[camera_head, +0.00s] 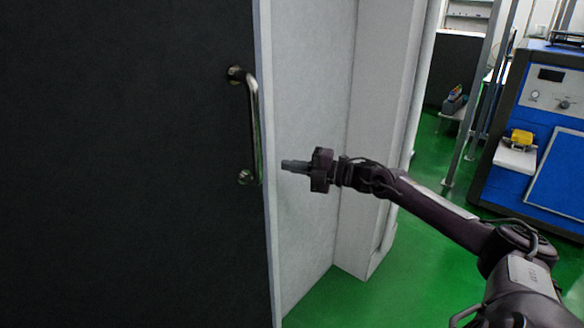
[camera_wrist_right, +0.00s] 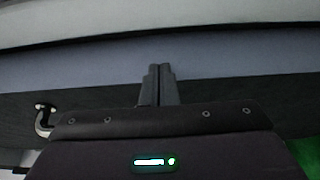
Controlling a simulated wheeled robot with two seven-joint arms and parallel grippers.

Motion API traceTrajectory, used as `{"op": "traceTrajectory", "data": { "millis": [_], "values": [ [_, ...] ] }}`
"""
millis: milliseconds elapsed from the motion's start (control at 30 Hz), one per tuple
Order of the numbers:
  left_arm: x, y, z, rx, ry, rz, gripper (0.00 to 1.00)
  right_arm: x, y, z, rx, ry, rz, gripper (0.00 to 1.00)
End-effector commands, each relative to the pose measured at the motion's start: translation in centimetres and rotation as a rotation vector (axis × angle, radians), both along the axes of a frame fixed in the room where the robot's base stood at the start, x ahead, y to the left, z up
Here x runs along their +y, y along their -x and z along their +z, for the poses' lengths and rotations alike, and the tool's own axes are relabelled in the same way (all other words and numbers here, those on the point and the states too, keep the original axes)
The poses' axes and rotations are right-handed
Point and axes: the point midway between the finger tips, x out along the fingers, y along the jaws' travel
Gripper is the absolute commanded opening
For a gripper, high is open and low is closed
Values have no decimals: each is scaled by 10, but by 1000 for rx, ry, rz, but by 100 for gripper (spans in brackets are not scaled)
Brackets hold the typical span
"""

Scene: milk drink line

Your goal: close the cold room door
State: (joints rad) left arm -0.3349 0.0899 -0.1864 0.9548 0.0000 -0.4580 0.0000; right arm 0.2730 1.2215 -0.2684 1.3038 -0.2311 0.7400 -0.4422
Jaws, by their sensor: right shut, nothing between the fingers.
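The cold room door (camera_head: 130,170) is a large dark panel with a pale edge, filling the left of the head view. It stands open, with a gap between its edge and the white wall at the right. A curved metal handle (camera_head: 257,130) is mounted near its edge. My right gripper (camera_head: 284,165) is shut and empty, to the right of the handle and apart from it in the picture. In the right wrist view the shut fingers (camera_wrist_right: 158,84) point at the pale door edge (camera_wrist_right: 215,82), and the handle (camera_wrist_right: 43,118) is at the left. My left gripper is out of view.
A white wall post (camera_head: 380,130) stands right of the opening. Beyond it are a blue machine (camera_head: 502,170) with a yellow part (camera_head: 521,137) and metal posts. The green floor (camera_head: 345,300) is clear near the opening.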

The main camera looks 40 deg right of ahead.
Motion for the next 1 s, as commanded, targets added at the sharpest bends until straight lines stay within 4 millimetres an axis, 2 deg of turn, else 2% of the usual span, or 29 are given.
{"op": "traceTrajectory", "data": {
  "millis": [67, 100, 433, 700, 1000],
  "values": [
    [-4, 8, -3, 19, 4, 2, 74, -13, 2, -2, 0, 1, -2, 0],
    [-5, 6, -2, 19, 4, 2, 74, -20, 3, -2, 2, 1, -3, 0],
    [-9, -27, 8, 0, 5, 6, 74, -79, 16, -3, 1, 1, -3, 0],
    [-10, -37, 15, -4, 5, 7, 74, -97, 20, -2, 4, 1, 1, 0],
    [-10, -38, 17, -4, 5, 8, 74, -98, 20, -3, 7, -1, 1, 0]
  ]
}}
